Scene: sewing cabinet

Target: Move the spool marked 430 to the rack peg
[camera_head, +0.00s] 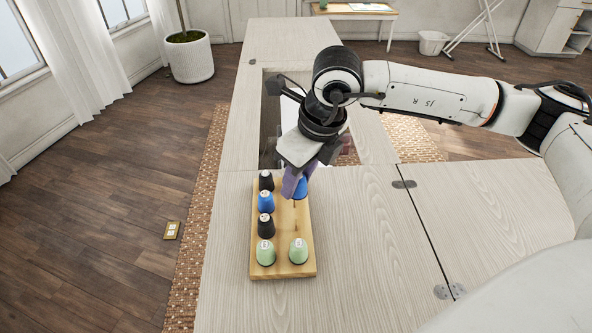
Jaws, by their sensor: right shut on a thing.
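The wooden rack (282,273) lies on the pale cabinet top and carries spools in two columns. My right gripper (293,186) reaches down over the far end of the right column, its purple fingers shut on a blue spool (301,191). The fingers partly cover this spool, and I cannot tell whether it touches the rack. A bare rack peg (295,207) shows just in front of it. Labels on the spool tops are too small to read, so I cannot tell which is marked 430. My left gripper is out of view.
The left column holds a black spool (266,181), a blue spool (265,202), another black spool (265,226) and a green spool (265,252). A second green spool (298,251) stands at near right. Behind the rack is a cabinet opening (268,140). The right cabinet top (470,210) is clear.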

